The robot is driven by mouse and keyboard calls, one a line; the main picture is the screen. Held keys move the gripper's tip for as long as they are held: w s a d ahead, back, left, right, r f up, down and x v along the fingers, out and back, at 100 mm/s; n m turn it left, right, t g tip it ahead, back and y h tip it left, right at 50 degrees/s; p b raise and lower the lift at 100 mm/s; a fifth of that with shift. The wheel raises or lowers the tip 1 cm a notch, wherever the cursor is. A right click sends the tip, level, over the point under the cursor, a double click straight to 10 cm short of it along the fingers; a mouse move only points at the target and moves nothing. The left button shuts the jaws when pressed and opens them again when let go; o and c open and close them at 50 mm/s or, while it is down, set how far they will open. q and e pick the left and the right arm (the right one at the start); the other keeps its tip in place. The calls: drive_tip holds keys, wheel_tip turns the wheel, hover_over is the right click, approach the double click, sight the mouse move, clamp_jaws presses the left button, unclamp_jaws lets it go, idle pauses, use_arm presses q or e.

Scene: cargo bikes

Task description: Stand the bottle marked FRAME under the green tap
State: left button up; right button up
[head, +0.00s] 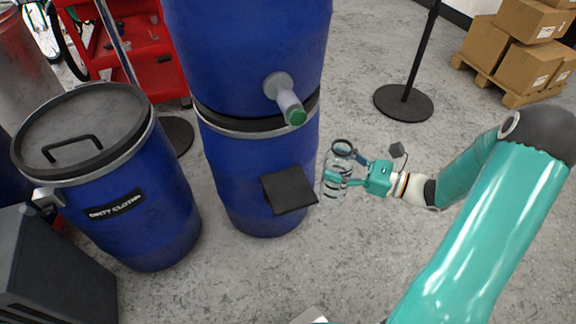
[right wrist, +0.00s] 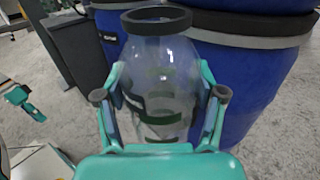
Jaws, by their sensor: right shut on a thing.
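A clear bottle (head: 333,188) with a black ring at its mouth is held upright by my right gripper (head: 345,172), just right of a black shelf (head: 288,190). In the right wrist view, the bottle (right wrist: 158,75) stands between the two fingers of the gripper (right wrist: 163,108), which is shut on it. Dark bands show on the bottle, but no word is readable. The green-tipped tap (head: 295,115) juts from the upper blue barrel, above the shelf and left of the bottle. A small teal gripper (right wrist: 24,102), apparently my left, shows at the left edge; its opening is unclear.
The shelf is on the lower blue barrel (head: 240,170) and is bare. A lidded blue barrel (head: 150,225) marked for dirty cloths stands left. A post on a round black base (head: 404,103) and boxes on a pallet (head: 515,95) are behind. Grey floor lies between.

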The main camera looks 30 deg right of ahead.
drive_tip(key=w+a+f+b, duration=0.3)
drive_tip(key=w+a, duration=0.3)
drive_tip(key=w, duration=0.4)
drive_tip(key=shift+w+a+f+b, duration=0.3)
drive_tip(key=shift+b, duration=0.25)
drive_tip(key=o, duration=0.8)
drive_tip(key=shift+f, duration=0.1)
drive_tip(key=o, duration=0.4)
drive_tip(key=shift+o, duration=0.2)
